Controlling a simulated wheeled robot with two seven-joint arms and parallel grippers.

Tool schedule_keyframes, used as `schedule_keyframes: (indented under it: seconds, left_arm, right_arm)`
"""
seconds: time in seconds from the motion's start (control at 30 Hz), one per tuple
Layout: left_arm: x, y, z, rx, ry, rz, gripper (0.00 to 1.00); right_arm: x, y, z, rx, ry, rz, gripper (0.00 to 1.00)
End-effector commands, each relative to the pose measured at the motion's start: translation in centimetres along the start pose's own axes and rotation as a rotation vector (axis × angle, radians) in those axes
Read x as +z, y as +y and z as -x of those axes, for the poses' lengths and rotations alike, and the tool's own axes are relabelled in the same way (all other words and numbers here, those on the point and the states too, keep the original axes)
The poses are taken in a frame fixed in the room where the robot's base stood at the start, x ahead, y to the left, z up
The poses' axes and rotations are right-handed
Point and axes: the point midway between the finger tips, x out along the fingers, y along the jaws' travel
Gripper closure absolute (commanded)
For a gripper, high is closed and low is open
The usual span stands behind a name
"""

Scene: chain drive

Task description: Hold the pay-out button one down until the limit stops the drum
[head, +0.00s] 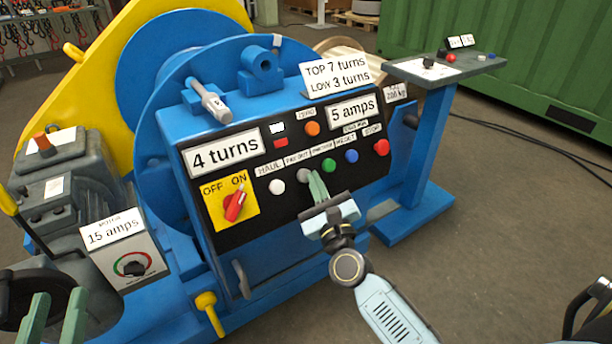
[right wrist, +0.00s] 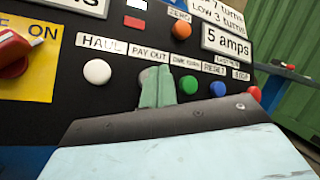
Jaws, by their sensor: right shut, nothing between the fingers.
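The pay-out button (head: 302,175) is a grey cap under the PAY OUT label on the black panel. My right gripper (head: 315,184) is shut and empty, its green fingertips at this button. In the right wrist view the fingers (right wrist: 158,86) cover most of the button (right wrist: 146,76); I cannot tell how far it is pressed. The drum counter (head: 224,152) reads "4 turns". A sign (head: 337,75) above reads "TOP 7 turns, LOW 3 turns". My left gripper (head: 57,318) is at the lower left, fingers apart, touching no panel control.
The white haul button (head: 277,187) is left of pay-out; green (head: 328,165), blue (head: 351,156) and red stop (head: 381,147) buttons are to its right. The red switch (head: 235,206) points to ON. The panel meter (head: 353,112) reads 5 amps; the motor box (head: 128,262) reads 15 amps.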

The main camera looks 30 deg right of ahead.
Motion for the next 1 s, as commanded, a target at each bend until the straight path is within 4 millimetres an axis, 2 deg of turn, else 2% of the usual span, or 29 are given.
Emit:
schedule_keyframes:
  seconds: [1.0]
  left_arm:
    - [0.45, 0.00, 0.08, 0.001, 0.001, 0.000, 0.68]
  right_arm:
    - [-0.43, 0.44, -0.60, 0.000, 0.000, 0.000, 1.00]
